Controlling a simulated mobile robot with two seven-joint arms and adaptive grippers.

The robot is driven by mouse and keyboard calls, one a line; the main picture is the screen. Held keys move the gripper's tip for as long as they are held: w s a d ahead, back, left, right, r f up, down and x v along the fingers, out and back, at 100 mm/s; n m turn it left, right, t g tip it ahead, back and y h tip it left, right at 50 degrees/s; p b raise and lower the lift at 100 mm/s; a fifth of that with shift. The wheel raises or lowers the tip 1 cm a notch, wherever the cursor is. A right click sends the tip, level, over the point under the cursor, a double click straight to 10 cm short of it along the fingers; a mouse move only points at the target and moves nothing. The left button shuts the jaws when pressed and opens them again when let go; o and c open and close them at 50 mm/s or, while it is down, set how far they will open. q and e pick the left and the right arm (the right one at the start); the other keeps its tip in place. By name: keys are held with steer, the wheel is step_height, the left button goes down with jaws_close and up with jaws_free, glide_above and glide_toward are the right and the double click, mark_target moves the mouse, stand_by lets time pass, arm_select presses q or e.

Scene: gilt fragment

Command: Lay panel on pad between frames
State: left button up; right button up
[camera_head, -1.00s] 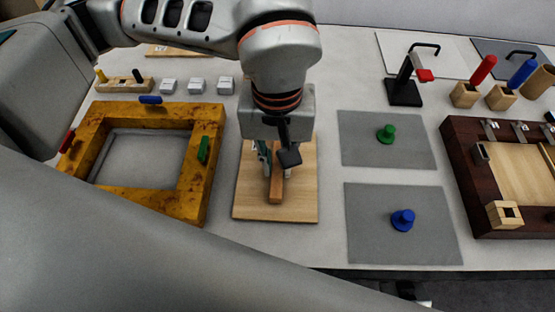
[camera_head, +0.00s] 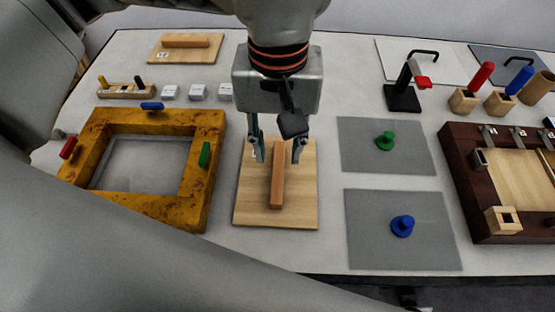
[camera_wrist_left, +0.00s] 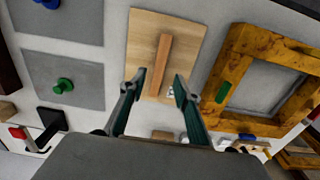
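A light wooden panel (camera_head: 300,205) with a brown bar handle (camera_head: 277,185) lies flat between the mottled yellow frame (camera_head: 92,125) at left and the dark wooden frame (camera_head: 463,180) at right. No pad shows under this panel. My left gripper (camera_head: 278,155) is above the panel, its fingers open on either side of the bar's far end and apart from it. The left wrist view shows the open fingers (camera_wrist_left: 155,88), the bar (camera_wrist_left: 161,60) and the panel (camera_wrist_left: 190,38) with nothing held. My right gripper is not in view.
Grey plates with a green knob (camera_head: 385,140) and a blue knob (camera_head: 402,225) lie right of the panel. Another board with a bar (camera_head: 185,41) lies at the back left. A black stand (camera_head: 403,95) and wooden holders stand at the back right.

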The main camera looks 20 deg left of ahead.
arm_select(q)
step_height(320, 180, up, 5)
steer(key=shift+r, duration=0.1)
stand_by(0.7)
